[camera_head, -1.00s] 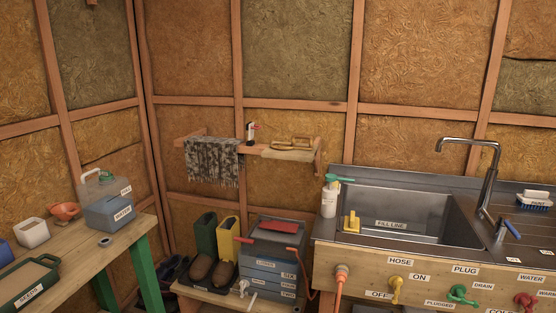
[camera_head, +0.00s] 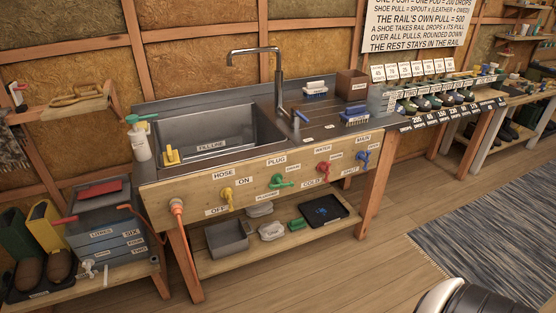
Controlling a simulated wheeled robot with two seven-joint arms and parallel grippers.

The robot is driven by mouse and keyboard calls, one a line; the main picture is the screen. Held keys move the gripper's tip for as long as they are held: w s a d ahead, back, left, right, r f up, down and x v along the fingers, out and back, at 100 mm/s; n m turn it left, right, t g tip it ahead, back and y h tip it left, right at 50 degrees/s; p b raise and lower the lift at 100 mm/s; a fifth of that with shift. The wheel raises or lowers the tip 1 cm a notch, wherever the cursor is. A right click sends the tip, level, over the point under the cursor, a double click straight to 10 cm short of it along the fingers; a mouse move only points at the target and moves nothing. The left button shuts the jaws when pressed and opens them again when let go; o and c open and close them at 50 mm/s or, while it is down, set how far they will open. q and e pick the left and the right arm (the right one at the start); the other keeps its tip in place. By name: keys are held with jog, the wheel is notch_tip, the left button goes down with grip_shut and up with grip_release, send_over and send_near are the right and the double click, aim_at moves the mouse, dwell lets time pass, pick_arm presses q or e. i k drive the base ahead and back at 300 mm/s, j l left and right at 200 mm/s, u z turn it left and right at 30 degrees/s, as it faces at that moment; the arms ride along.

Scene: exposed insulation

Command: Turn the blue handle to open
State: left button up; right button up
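A blue valve handle (camera_head: 363,160) is on the wooden front panel of the sink bench, at the right end of a row of coloured handles. A label reading MAIN is above it and a small label, apparently SHUT, is at its lower left. A second blue lever (camera_head: 299,117) stands on the sink deck, right of the tap (camera_head: 277,85). Neither gripper is in view. A white and black rounded part, which seems to be mine, shows at the bottom edge, well away from the handles.
Yellow (camera_head: 227,194), green (camera_head: 281,181) and red (camera_head: 324,172) handles share the panel (camera_head: 200,194). An orange hose (camera_head: 178,207) hangs at its left end. Trays (camera_head: 228,238) sit on the shelf below. The wooden floor (camera_head: 340,270) in front is clear, with a grey rug (camera_head: 500,220) at right.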

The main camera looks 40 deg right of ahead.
aim_at(360, 155)
jog(key=z, duration=1.95)
jog(key=i+l, duration=0.1)
jog(key=u, duration=0.05)
